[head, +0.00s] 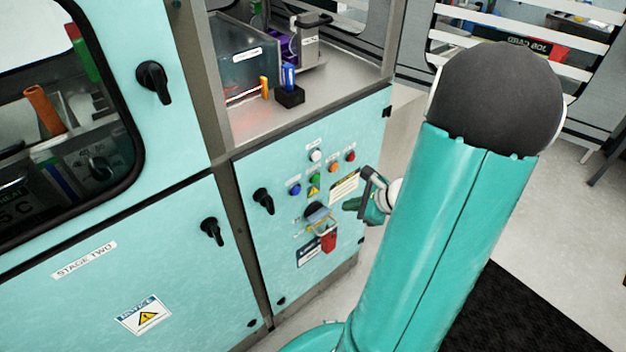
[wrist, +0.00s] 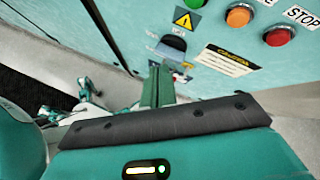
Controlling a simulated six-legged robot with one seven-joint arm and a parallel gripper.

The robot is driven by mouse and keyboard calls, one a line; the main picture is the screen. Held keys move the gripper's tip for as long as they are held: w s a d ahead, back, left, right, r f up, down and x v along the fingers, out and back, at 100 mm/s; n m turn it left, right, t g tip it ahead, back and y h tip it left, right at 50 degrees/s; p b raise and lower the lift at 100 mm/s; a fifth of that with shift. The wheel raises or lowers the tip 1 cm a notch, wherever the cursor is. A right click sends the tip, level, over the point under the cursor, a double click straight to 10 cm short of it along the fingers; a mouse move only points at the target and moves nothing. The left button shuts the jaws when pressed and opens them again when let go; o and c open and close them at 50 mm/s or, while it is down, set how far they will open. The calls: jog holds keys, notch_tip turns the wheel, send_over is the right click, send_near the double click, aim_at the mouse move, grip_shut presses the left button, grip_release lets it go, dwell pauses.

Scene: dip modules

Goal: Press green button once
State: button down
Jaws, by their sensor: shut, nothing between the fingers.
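The green button (head: 315,179) is on the teal cabinet panel (head: 252,172), between a blue button and an orange button and above a yellow warning triangle. In the wrist view the green button (wrist: 196,3) is cut off at the top edge. My gripper (head: 350,203) is in front of the panel, to the right of and below the green button in the head view. In the wrist view my gripper (wrist: 160,68) points toward the panel. Its fingers are shut and empty. It appears apart from the green button.
Nearby are a blue button (head: 295,189), a white button (head: 316,155), an orange button (head: 334,167) and a red button (head: 350,156). A black rotary switch (head: 316,214) with a red padlock (head: 328,241) sits below. A black handle (head: 263,200) stands out at left.

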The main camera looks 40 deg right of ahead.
aim_at(316, 178)
jog(key=w, duration=0.9)
jog(key=shift+a, duration=0.1)
dwell(2.1)
jog(key=shift+w, duration=0.45)
jog(key=shift+w, duration=0.45)
dwell(0.8)
jog(key=shift+s, duration=0.85)
